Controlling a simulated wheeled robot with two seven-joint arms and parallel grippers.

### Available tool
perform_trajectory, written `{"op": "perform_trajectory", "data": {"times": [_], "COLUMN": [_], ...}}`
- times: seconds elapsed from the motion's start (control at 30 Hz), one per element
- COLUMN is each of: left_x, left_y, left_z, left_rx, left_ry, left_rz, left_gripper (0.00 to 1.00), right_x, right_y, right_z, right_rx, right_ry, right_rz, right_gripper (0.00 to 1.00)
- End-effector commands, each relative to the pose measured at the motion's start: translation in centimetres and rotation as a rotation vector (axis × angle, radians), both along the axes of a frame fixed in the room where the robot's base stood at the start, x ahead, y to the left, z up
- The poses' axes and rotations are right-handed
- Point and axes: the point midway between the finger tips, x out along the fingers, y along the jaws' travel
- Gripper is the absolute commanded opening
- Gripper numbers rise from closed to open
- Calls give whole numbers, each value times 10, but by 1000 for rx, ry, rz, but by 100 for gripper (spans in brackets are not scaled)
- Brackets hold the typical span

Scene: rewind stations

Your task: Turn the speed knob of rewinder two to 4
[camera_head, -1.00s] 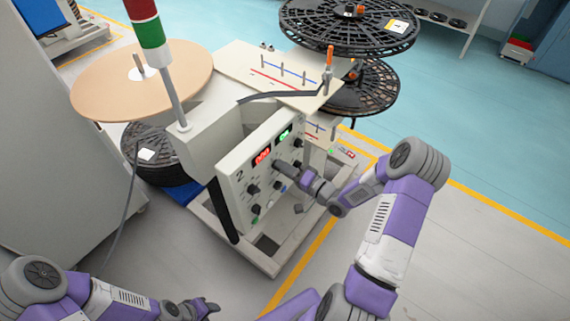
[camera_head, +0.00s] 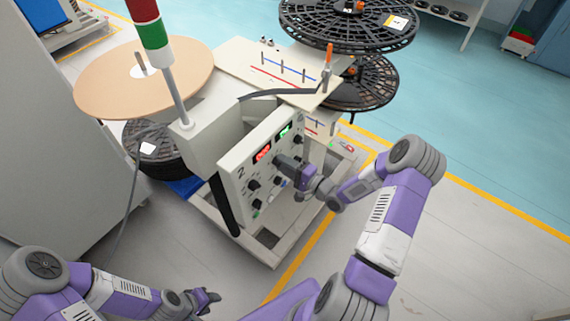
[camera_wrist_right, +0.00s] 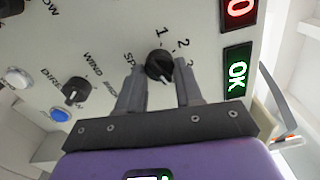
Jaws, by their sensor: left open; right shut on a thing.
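Rewinder two's control panel (camera_head: 262,165) is a pale upright box with a "2", red and green displays and several dark knobs. My right gripper (camera_head: 283,162) is at the panel, hiding the knob it holds in the head view. In the right wrist view, the black speed knob (camera_wrist_right: 158,65) sits between the two fingers of the right gripper (camera_wrist_right: 160,85). A printed scale with 1, 2 and 3 shows around it; a 4 is not visible, and the knob's exact setting is unclear. My left gripper (camera_head: 208,299) is open and empty, low in front of the machine.
Another black knob (camera_wrist_right: 75,90) and a blue button (camera_wrist_right: 60,115) are left of the speed knob. A signal tower (camera_head: 155,45) and a tan disc (camera_head: 110,85) stand left of the panel. Black reels (camera_head: 345,25) are behind. Floor to the right is clear.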

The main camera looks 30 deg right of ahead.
Motion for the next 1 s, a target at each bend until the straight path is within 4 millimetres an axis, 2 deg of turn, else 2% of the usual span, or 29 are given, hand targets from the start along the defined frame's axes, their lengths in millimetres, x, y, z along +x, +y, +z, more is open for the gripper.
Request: {"op": "perform_trajectory", "data": {"times": [0.27, 0.3, 0.43, 0.77, 0.87, 1.0], "left_x": [0, 0, 0, 0, 0, 0], "left_y": [0, 0, 0, 0, 0, 0], "left_z": [0, 0, 0, 0, 0, 1], "left_rx": [0, 0, 0, 0, 0, 0], "left_ry": [0, 0, 0, 0, 0, 0], "left_rz": [0, 0, 0, 0, 0, 0], "left_gripper": [43, 43, 43, 43, 43, 43], "right_x": [0, 0, 0, -3, -13, -35], "right_y": [0, 0, 0, -1, -6, -16], "right_z": [0, 0, 0, 0, -1, -1], "right_rx": [3, 3, 2, 0, 0, 0], "right_ry": [2, 2, 2, 1, 3, 4], "right_rz": [0, 0, 0, -1, -3, -4], "right_gripper": [5, 40, 60, 61, 61, 61]}}
